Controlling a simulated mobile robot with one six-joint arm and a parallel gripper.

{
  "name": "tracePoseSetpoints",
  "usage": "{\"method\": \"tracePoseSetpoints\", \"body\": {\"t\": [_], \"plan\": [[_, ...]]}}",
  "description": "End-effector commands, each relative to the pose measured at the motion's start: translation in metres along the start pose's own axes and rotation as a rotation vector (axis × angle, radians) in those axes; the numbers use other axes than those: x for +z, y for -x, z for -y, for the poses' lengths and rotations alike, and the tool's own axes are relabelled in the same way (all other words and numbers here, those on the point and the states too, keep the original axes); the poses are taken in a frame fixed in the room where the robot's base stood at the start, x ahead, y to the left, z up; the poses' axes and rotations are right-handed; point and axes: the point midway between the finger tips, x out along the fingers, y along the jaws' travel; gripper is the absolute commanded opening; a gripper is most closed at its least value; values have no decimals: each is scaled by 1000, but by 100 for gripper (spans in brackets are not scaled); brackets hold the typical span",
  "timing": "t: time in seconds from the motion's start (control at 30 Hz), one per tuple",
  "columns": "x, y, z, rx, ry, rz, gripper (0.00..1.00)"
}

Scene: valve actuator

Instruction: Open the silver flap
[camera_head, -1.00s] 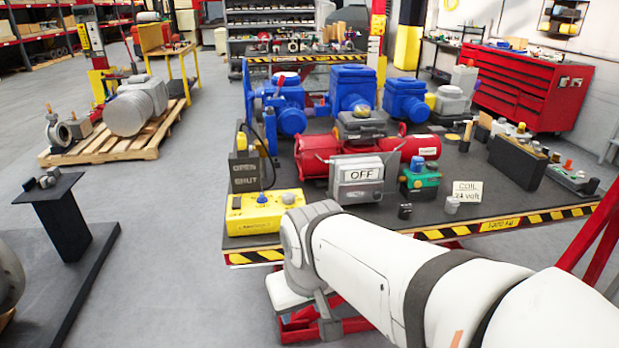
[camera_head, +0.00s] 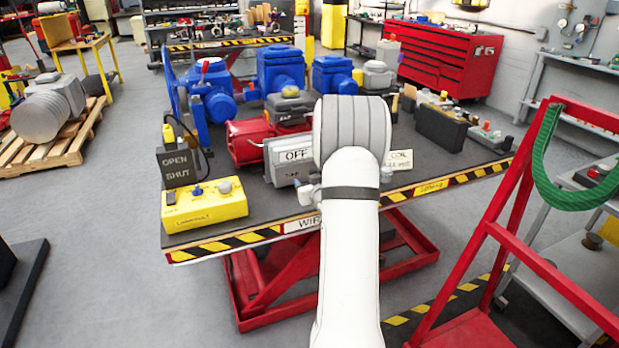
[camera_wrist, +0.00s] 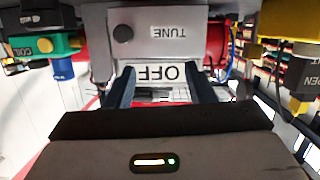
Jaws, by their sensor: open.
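The silver flap appears to be the grey front of a small box with an OFF label (camera_head: 280,162), on the red actuator (camera_head: 248,142). My arm hides its right part in the head view. In the wrist view the picture is upside down, and the grey box (camera_wrist: 185,17) shows TUNE and OFF labels. My gripper (camera_wrist: 163,84) is open in the wrist view. Its two dark fingers point at the OFF label, one towards each side of it. Nothing is between them, and I cannot tell whether they touch the flap. In the head view my arm hides most of the gripper.
A yellow control box (camera_head: 205,206) and an OPEN/SHUT sign (camera_head: 176,167) stand left of the actuator. Blue valve housings (camera_head: 280,70) stand behind it. A green-and-blue coil part (camera_wrist: 45,48) is beside the box. A red frame (camera_head: 500,230) stands at right.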

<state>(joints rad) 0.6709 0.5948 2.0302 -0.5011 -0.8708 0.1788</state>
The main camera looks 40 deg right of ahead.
Motion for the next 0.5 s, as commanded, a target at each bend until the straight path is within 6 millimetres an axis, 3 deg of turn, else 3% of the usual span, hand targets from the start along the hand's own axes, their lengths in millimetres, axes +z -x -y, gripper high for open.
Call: {"method": "tracePoseSetpoints", "body": {"t": [0.03, 0.2, 0.37, 0.5], "plan": [[16, -5, -17, -1, -16, -41, 49], [39, -9, -46, -24, -47, -172, 49], [47, -9, -56, -36, -61, -226, 49], [43, -22, -56, -39, -62, -236, 49]]}}
